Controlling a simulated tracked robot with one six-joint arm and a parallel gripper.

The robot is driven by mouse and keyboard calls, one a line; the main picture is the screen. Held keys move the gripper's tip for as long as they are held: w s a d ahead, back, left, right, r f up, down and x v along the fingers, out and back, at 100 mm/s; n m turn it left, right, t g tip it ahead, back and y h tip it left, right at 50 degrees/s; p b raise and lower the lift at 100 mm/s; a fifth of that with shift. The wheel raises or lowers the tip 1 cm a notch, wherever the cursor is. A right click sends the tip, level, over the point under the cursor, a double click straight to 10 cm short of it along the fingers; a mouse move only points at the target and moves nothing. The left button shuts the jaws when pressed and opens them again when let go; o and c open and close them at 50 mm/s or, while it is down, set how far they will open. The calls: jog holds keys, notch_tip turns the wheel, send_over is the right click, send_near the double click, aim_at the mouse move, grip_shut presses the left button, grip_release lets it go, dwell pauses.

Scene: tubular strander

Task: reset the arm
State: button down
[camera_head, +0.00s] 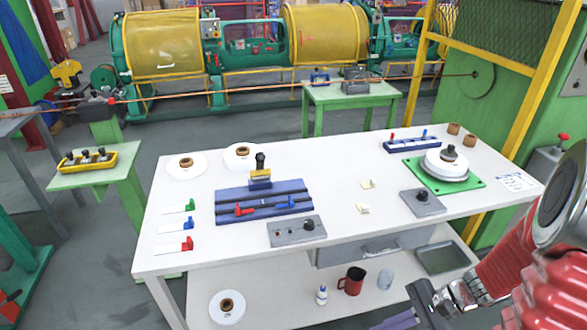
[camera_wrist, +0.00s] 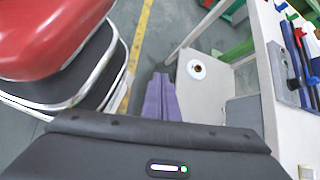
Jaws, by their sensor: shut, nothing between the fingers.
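My arm reaches in from the lower right in the head view. My gripper (camera_head: 388,324) is low in front of the white table (camera_head: 345,232), below its top, near the picture's bottom edge. Its purple fingers also show in the wrist view (camera_wrist: 160,84), lying together with nothing between them. They point down past the table's front, over the grey floor. In the wrist view the table stands to the right, apart from the fingers.
The table carries a blue fixture (camera_head: 265,203), grey control boxes (camera_head: 297,232) and a green plate (camera_head: 474,181) with white discs. A spool (camera_head: 227,307), bottle (camera_head: 322,295) and red mug (camera_head: 351,281) stand on the lower shelf. A side stand (camera_head: 98,177) is at left.

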jog(key=s+a+r+n+t+h, duration=0.1)
jog(key=r+n+h, duration=0.3)
jog(key=r, duration=0.8)
jog(key=s+a+r+n+t+h, duration=0.2)
jog(key=a+r+n+t+h, duration=0.2)
jog(key=r+n, duration=0.5)
notch_tip(320, 180, up, 3)
jog(key=shift+s+f+n+t+h, duration=0.1)
jog(key=shift+s+n+t+h, duration=0.15)
jog(key=shift+h, duration=0.35)
jog(key=shift+w, duration=0.1)
dwell(1.4)
